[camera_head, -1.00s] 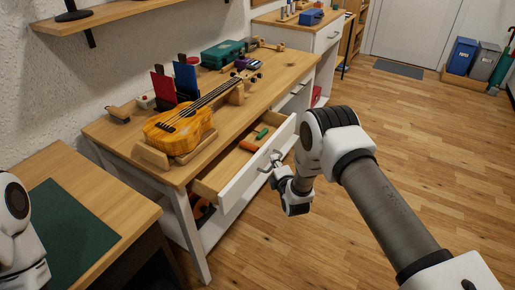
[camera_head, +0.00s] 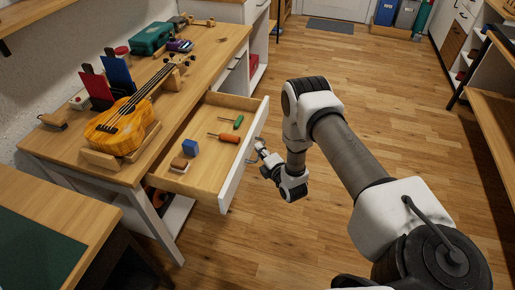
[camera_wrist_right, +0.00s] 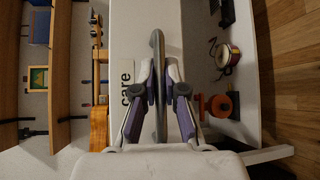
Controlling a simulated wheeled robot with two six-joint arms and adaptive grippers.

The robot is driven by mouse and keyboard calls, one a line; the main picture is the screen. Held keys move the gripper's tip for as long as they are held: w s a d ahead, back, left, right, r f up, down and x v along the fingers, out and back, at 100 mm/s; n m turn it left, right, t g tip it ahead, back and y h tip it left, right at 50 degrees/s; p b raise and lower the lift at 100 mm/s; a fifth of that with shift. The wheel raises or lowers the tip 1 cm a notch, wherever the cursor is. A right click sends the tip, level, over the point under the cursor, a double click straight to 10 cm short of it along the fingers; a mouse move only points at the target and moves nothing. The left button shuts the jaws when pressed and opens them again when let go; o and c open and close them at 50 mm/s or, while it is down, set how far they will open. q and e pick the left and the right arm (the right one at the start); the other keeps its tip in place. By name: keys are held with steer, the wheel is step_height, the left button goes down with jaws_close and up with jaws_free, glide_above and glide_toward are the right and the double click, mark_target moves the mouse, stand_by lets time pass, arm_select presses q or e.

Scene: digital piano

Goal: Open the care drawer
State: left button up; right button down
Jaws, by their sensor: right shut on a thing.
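The care drawer (camera_head: 205,165) stands well out from the white workbench, with its inside in view. My right gripper (camera_head: 264,156) is at the front of the drawer, shut on the drawer handle. In the right wrist view, the grey handle bar (camera_wrist_right: 158,45) runs between the two fingers of the right gripper (camera_wrist_right: 158,85). A "care" label (camera_wrist_right: 127,82) shows on the white drawer front beside it. My left gripper is not in view.
In the drawer lie a green-handled tool (camera_head: 238,121), an orange-handled tool (camera_head: 229,138), a blue block (camera_head: 190,147) and a brown block (camera_head: 179,164). A ukulele (camera_head: 122,125) rests on the bench top. The wooden floor (camera_head: 300,235) in front is clear.

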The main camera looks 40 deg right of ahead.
steer(key=c, duration=1.2)
jaws_free()
steer(key=shift+s, duration=0.1)
steer(key=s, duration=0.4)
steer(key=s+a+r, duration=0.1)
steer(key=s, duration=0.6)
steer(key=shift+s+a+r, duration=0.3)
steer(key=shift+r, duration=0.05)
